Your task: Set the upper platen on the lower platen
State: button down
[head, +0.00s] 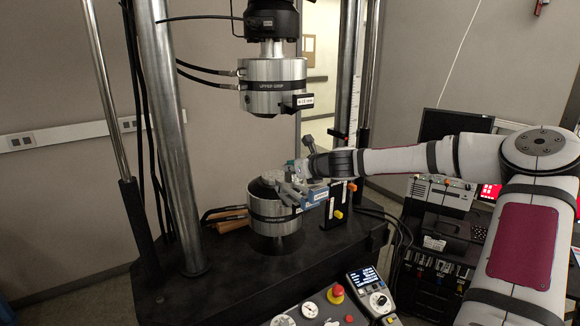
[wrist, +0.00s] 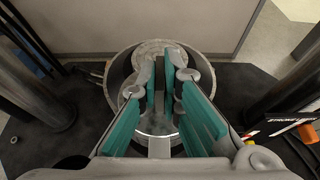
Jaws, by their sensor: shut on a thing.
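My gripper (head: 285,186) is low over the lower grip (head: 274,212), a short metal cylinder with a dark band on the machine's base. In the wrist view its teal-padded fingers (wrist: 160,75) point at the round grip and are closed in on something narrow between them. A mottled grey disc, seemingly the upper platen (wrist: 150,48), shows just beyond the fingertips. Shiny round metal, perhaps the lower platen (wrist: 157,124), shows below between the fingers. The fingers hide most of both, so I cannot tell whether they touch.
The upper grip (head: 272,86) hangs well above my gripper, with open space between. A thick steel column (head: 168,140) stands at left. A control box with a red stop button (head: 336,292) is in front.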

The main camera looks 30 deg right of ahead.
jog(key=shift+w+a+f+b, duration=0.1)
jog(key=shift+w+b, duration=1.1)
jog(key=shift+w, duration=0.6)
jog(key=shift+w+a+f+b, duration=0.1)
jog(key=shift+w+b, duration=1.1)
jog(key=shift+w, duration=0.6)
jog(key=shift+w+r+b, duration=0.1)
jog(key=shift+w+b, duration=0.45)
jog(key=shift+w, duration=0.4)
jog(key=shift+f+p, duration=0.3)
jog(key=shift+p, duration=0.05)
jog(key=c, duration=1.7)
grip_release()
jog(key=shift+s, duration=0.1)
jog(key=shift+o, duration=0.6)
jog(key=shift+f, duration=0.2)
jog(key=o, duration=0.4)
jog(key=shift+s+r, duration=0.1)
jog(key=shift+s, duration=0.05)
